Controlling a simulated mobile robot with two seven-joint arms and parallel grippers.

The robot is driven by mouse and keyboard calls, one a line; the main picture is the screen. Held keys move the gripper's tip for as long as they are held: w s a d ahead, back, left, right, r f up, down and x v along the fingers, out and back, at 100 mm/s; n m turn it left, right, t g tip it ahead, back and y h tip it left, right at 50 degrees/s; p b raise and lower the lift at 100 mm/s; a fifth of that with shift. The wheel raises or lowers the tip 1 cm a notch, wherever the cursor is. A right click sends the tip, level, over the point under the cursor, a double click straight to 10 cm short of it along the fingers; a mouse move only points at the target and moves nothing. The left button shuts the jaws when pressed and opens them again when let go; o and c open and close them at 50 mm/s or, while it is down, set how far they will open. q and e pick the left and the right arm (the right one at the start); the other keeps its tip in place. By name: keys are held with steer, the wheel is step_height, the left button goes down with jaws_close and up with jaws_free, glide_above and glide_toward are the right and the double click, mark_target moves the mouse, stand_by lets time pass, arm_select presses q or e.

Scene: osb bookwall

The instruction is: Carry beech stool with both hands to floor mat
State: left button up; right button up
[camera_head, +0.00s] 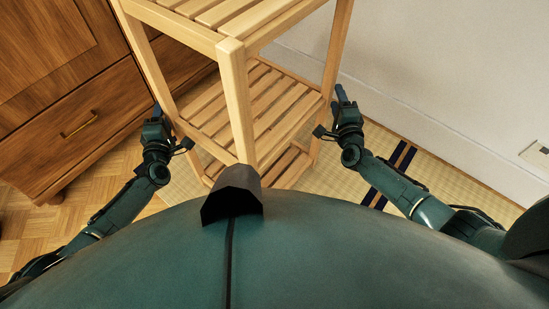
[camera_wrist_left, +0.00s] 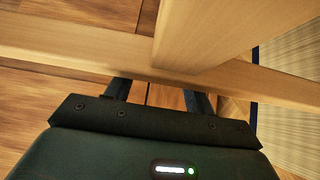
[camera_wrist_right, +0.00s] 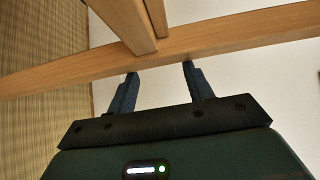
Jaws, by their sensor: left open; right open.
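The beech stool (camera_head: 235,105) is a pale slatted wooden frame with more than one tier, standing upright in front of me in the head view. My left gripper (camera_head: 156,109) is open at its left side; my right gripper (camera_head: 342,96) is open at its right side. In the left wrist view a stool rail (camera_wrist_left: 60,45) crosses just beyond the open fingers. In the right wrist view a rail (camera_wrist_right: 220,38) crosses at the open fingertips; I cannot tell whether they touch. A woven straw floor mat (camera_head: 440,180) with dark blue bands lies right of and beneath the stool.
A dark wooden cabinet (camera_head: 100,125) with a brass-handled drawer stands close at the left. Parquet floor (camera_head: 90,195) shows at lower left. A white wall (camera_head: 430,80) with a socket (camera_head: 535,154) bounds the right side. Bare mat lies between my right arm and the wall.

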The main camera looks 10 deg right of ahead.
arm_select(q)
steer(key=o, duration=0.3)
steer(key=shift+a+r, duration=0.1)
steer(key=shift+a, duration=0.6)
steer(key=shift+o, duration=0.9)
steer(key=shift+a, duration=0.15)
arm_select(e)
steer(key=shift+d+r, duration=0.2)
steer(key=shift+d, duration=0.25)
steer(key=o, duration=0.4)
steer(key=shift+d, duration=0.15)
arm_select(q)
steer(key=shift+a, duration=0.1)
steer(key=s, duration=1.2)
arm_select(e)
steer(key=s, duration=1.2)
arm_select(q)
steer(key=shift+s, duration=0.1)
arm_select(e)
steer(key=shift+s+f, duration=0.1)
